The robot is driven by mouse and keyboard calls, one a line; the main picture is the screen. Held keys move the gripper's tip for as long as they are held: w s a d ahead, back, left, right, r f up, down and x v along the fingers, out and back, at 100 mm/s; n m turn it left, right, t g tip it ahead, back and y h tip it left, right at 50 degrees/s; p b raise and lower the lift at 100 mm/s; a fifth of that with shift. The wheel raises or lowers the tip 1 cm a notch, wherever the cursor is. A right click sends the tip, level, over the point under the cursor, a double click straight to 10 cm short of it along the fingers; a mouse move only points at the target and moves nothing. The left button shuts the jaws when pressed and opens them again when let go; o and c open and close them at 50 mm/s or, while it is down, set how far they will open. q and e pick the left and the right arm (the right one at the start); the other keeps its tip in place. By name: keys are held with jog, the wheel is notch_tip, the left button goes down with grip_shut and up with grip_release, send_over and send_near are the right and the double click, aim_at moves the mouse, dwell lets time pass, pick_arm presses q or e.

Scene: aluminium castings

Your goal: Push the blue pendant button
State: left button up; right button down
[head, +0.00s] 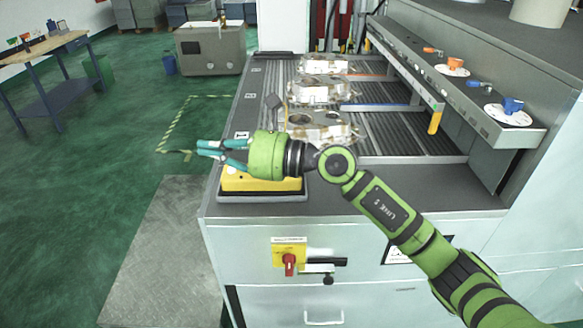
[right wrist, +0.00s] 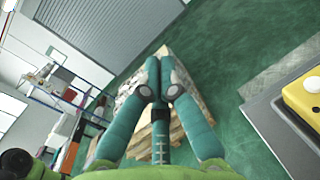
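The yellow pendant (head: 262,186) lies on a dark pad at the front left corner of the machine top. My right gripper (head: 206,148), green with teal fingers, is above it and covers much of it, with its fingers pointing left past the pendant. Its fingertips (right wrist: 159,62) meet in the right wrist view, so it is shut, with nothing seen between them. My left gripper is not in view.
Several aluminium castings (head: 322,124) lie on the slatted bed behind my right gripper. A ledge on the right carries an orange knob (head: 455,65) and a blue knob (head: 511,106). A red switch (head: 289,262) is on the machine's front. Green floor is open at left.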

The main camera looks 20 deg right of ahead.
jog(key=w+d+f+n+h, duration=0.1)
jog(key=w+d+n+h, duration=0.1)
jog(key=w+d+h, duration=0.2)
jog(key=w+d+f+n+h, duration=0.1)
jog(key=w+d+h, duration=0.2)
jog(key=d+h, duration=0.5)
jog(key=d, duration=0.5)
jog(key=shift+w+d+f+n+h, duration=0.2)
jog(key=shift+w+n+h, duration=0.1)
jog(key=shift+w+n, duration=0.1)
jog(key=shift+f, duration=0.1)
notch_tip(320, 180, down, 8)
jog(key=b, duration=0.4)
jog(key=shift+a+b, duration=0.1)
jog(key=shift+b, duration=0.25)
jog(key=shift+f+b, duration=0.3)
jog(key=shift+b, duration=0.05)
jog(key=shift+f+b, duration=0.45)
jog(key=shift+b, duration=0.1)
